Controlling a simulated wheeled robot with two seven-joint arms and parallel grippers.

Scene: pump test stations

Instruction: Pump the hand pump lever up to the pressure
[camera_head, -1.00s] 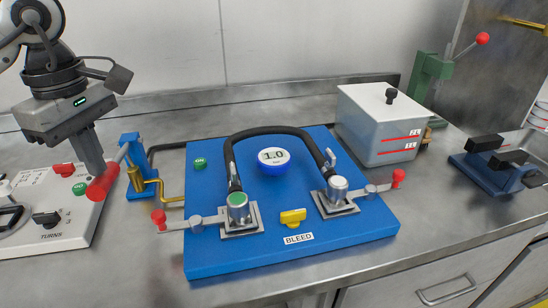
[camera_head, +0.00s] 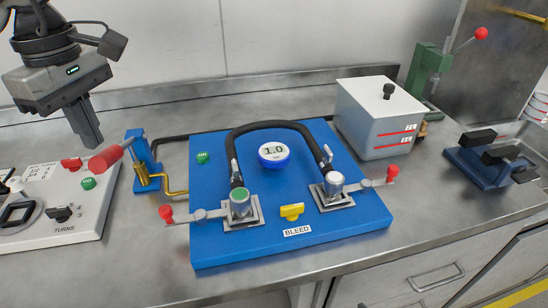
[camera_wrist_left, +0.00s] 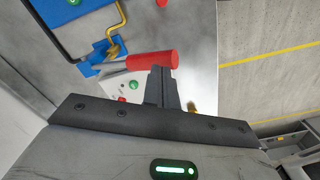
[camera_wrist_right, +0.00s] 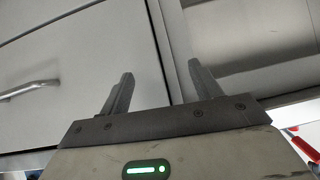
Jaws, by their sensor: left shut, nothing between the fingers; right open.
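The hand pump (camera_head: 142,158) is a small blue body at the left of the blue board, with a brass pipe. Its lever ends in a thick red handle (camera_head: 106,158) pointing left and slightly down. My left gripper (camera_head: 93,143) is shut and empty, its fingertips right by the handle's outer end. In the left wrist view the shut fingers (camera_wrist_left: 160,70) overlap the edge of the red handle (camera_wrist_left: 152,60); I cannot tell whether they touch. The round gauge (camera_head: 273,154) reads 1.0. My right gripper (camera_wrist_right: 160,70) is open and empty, before grey cabinet fronts.
The blue board (camera_head: 240,255) carries a black hose, two red-tipped valve levers and a yellow bleed knob (camera_head: 292,211). A white control panel (camera_head: 90,225) lies under my left gripper. A lidded grey box (camera_head: 375,115) and a blue vise (camera_head: 490,165) stand to the right.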

